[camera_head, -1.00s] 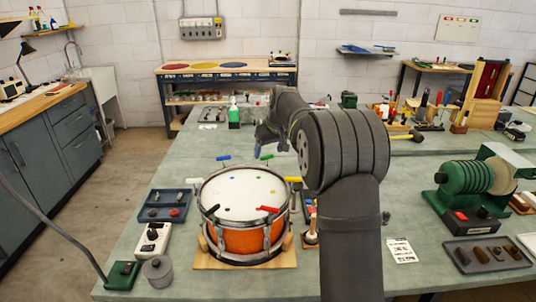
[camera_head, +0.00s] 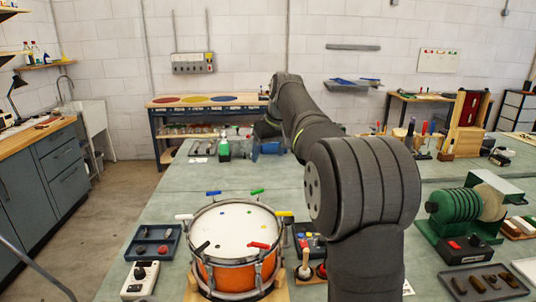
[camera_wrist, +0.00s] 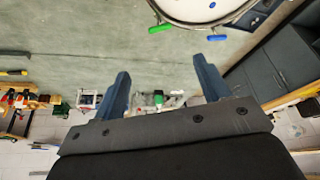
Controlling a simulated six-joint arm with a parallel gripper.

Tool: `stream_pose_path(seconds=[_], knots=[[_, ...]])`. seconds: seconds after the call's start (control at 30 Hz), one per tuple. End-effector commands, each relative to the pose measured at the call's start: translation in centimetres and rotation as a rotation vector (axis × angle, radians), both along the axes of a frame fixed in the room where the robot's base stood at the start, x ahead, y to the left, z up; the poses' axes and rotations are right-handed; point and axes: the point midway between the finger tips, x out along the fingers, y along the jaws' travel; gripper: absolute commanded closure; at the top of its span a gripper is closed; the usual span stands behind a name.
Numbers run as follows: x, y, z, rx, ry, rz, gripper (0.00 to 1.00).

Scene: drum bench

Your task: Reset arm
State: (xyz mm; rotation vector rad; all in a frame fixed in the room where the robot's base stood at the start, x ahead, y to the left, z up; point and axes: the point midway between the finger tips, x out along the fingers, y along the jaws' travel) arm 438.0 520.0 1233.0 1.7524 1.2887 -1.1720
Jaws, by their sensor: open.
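My arm reaches out over the bench, and my gripper (camera_wrist: 162,66) shows in the wrist view with its two blue-grey fingers wide apart and nothing between them. The orange drum (camera_head: 232,271) with a white head stands on a wooden base at the front of the bench. Several coloured handles sit around its rim, among them a green one (camera_head: 257,192) and a red one (camera_head: 258,245). Part of the drum rim (camera_wrist: 185,20) shows at the top of the wrist view, apart from the fingers.
A dark tray (camera_head: 140,253) and a grey switch box (camera_head: 140,280) lie left of the drum. A green machine (camera_head: 452,213) and a tray of dark pieces (camera_head: 463,290) stand at the right. A green bottle (camera_head: 224,149) stands farther back. The bench middle behind the drum is clear.

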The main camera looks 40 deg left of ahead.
Motion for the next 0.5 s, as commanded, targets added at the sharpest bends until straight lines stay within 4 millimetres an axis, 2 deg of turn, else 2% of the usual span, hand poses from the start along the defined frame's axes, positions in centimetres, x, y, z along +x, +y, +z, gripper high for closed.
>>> stream_pose_path(seconds=[0.27, 0.5], knots=[[0.1, 0.4, -0.9, -0.001, 0.000, 0.000, 0.31], [0.5, 1.8, -4.7, -0.002, 0.002, 0.002, 0.31]])
